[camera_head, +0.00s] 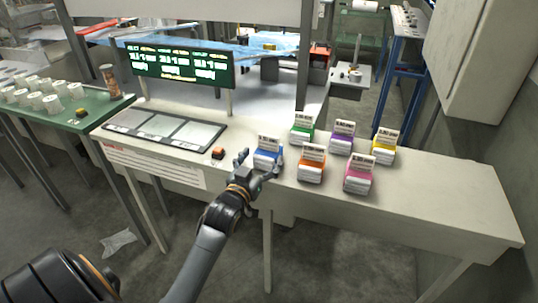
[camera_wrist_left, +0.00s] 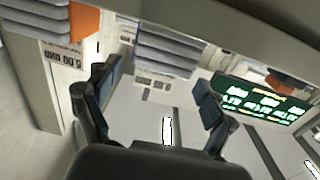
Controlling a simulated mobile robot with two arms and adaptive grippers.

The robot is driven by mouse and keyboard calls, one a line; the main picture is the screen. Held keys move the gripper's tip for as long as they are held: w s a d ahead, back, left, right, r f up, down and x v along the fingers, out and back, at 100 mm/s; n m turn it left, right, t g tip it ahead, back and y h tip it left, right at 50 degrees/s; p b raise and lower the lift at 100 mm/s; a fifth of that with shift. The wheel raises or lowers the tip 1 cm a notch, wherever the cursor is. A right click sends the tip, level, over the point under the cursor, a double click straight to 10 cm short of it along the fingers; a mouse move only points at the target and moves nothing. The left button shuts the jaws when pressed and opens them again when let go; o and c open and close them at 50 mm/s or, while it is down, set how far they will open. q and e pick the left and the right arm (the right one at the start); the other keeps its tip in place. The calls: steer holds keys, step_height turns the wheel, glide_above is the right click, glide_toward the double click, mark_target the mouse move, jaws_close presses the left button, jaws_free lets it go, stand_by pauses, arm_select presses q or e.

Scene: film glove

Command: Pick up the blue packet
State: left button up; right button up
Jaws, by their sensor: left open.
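The blue packet (camera_head: 267,158) stands on the white table, with a white label card upright at its back. My left gripper (camera_head: 258,164) is open at the table's front edge, just in front of the packet, with its fingers spread to either side. In the left wrist view, the gripper (camera_wrist_left: 158,78) is open, and a ridged blue-grey stack (camera_wrist_left: 168,50), which looks like the packet, lies ahead between and above the fingertips. Nothing is held. I cannot tell whether a finger touches the packet. My right gripper is not in view.
Close by stand orange (camera_head: 311,168), green (camera_head: 301,132), purple (camera_head: 342,141), pink (camera_head: 358,179) and yellow (camera_head: 383,151) packets. A small orange-topped block (camera_head: 218,153) and a flat panel (camera_head: 165,130) lie left. A green display (camera_head: 180,64) stands behind. The table's right end is clear.

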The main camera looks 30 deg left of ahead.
mark_target(268, 148)
arm_select(q)
steer(key=w, duration=0.2)
steer(key=w+a, duration=0.1)
steer(key=w, duration=0.2)
steer(key=shift+w+r+p, duration=0.1)
steer(key=shift+p, duration=0.2)
steer(key=shift+c, duration=0.4)
steer(key=c, duration=1)
